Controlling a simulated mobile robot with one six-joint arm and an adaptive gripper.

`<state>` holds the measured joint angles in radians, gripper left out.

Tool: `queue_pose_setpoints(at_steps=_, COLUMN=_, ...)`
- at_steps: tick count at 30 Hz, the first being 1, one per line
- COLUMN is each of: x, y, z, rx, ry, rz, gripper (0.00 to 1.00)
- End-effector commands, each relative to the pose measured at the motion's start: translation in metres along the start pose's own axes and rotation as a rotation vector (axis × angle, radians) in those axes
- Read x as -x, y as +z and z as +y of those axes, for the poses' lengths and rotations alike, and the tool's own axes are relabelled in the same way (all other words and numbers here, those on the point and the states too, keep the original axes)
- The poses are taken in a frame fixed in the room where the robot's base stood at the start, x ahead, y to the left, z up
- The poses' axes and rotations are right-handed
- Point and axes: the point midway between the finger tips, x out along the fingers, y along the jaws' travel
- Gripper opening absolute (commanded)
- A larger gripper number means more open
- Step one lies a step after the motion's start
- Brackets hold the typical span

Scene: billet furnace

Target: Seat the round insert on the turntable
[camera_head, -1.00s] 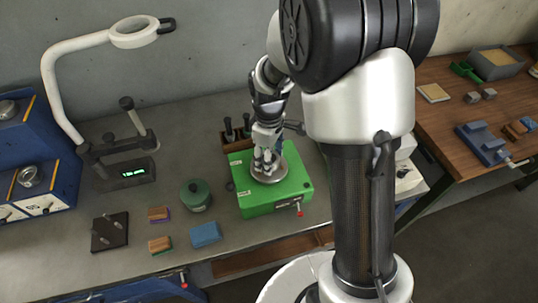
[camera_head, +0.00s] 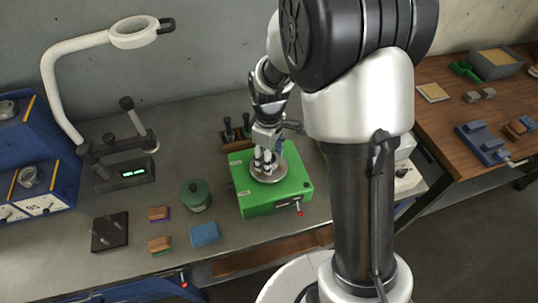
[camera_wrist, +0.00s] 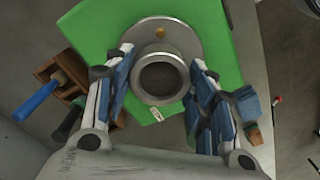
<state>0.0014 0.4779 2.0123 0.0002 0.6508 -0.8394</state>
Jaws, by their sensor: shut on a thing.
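The turntable is a grey metal disc (camera_head: 280,174) on top of a green box (camera_head: 263,207) on the grey bench. In the wrist view the disc (camera_wrist: 190,40) shows behind a grey round insert (camera_wrist: 160,78), a short hollow cylinder with a dark bore. My gripper (camera_head: 264,165) points down over the disc. It is shut on the insert, with one blue-and-white finger on each side in the wrist view (camera_wrist: 163,68). In the head view the fingers mostly hide the insert. I cannot tell whether the insert touches the disc.
A wooden holder with dark-handled tools (camera_head: 234,137) stands close behind the green box. A red-tipped lever (camera_head: 298,209) sticks out at its front. A green round tin (camera_head: 195,196), a blue block (camera_head: 205,234) and a dark pegged plate (camera_head: 110,232) lie to the left.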

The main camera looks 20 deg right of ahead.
Motion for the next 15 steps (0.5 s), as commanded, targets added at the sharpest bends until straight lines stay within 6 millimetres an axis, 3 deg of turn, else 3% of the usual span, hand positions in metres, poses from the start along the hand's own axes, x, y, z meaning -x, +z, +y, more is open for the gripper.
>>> queue_pose_setpoints(at_steps=15, x=-0.0054, y=-0.0004, z=0.0004, rx=0.0, ry=0.001, rz=0.001, gripper=0.03)
